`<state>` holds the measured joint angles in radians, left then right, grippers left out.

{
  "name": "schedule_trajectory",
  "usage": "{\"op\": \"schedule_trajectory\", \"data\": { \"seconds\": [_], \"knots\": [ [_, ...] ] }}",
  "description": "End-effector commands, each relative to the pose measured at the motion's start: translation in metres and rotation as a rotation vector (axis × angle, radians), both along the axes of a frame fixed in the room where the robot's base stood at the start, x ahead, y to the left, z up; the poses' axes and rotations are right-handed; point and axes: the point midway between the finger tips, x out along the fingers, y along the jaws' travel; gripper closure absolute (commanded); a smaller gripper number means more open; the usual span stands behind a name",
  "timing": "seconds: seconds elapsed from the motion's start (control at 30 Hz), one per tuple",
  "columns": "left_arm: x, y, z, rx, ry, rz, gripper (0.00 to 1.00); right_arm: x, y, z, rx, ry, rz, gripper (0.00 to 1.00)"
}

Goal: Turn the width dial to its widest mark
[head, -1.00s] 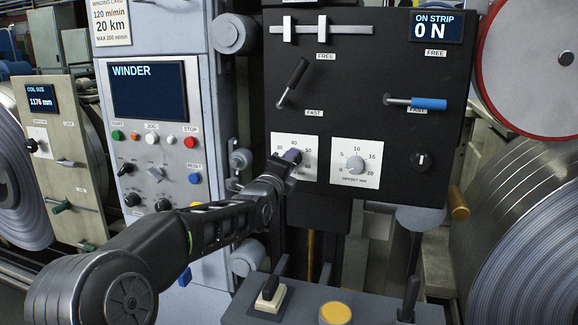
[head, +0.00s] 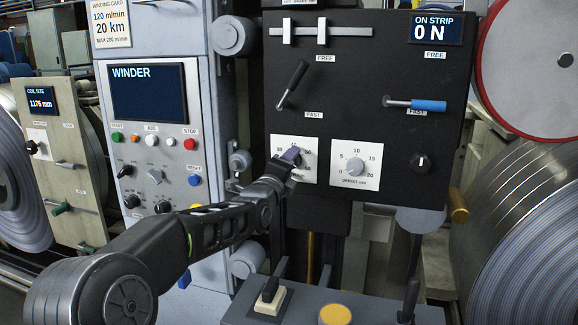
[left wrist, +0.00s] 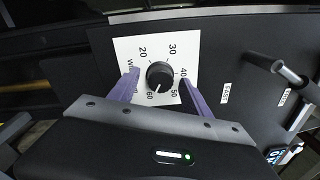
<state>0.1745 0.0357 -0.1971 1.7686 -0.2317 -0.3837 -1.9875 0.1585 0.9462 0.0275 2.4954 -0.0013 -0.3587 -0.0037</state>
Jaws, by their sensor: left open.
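The width dial is a round black knob (left wrist: 160,74) on a white plate (left wrist: 126,54) marked 20 to 60. In the left wrist view, its white pointer line lies close to the 60 mark. My left gripper (left wrist: 158,92) is open, with one purple finger on each side of the knob and a visible gap to it. In the head view, my left gripper (head: 291,157) is in front of the width plate (head: 309,172) and hides most of the knob. My right gripper is not in view.
The offset dial (head: 355,166) sits just right of the width plate. A black lever (head: 292,85) and a blue-handled lever (head: 428,105) stick out of the black panel above. The winder panel (head: 150,150) is to the left. A yellow button (head: 335,314) is below.

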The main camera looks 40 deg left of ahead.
Motion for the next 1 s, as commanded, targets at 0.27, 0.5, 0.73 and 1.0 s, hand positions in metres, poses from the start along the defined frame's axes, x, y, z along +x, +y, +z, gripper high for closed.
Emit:
{"op": "schedule_trajectory", "data": {
  "seconds": [0.27,0.5,0.73,1.0],
  "knots": [
    [-0.017,-0.005,0.0,-0.001,-0.002,0.001,0.43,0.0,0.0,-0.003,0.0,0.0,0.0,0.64],
    [-0.054,-0.017,-0.002,0.0,-0.002,0.0,0.43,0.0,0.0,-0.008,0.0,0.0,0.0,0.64],
    [-0.074,-0.024,-0.003,0.001,0.0,0.0,0.43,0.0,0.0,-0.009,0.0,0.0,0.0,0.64],
    [-0.074,-0.024,-0.003,0.001,0.001,0.0,0.43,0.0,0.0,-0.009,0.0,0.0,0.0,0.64]
  ]
}}
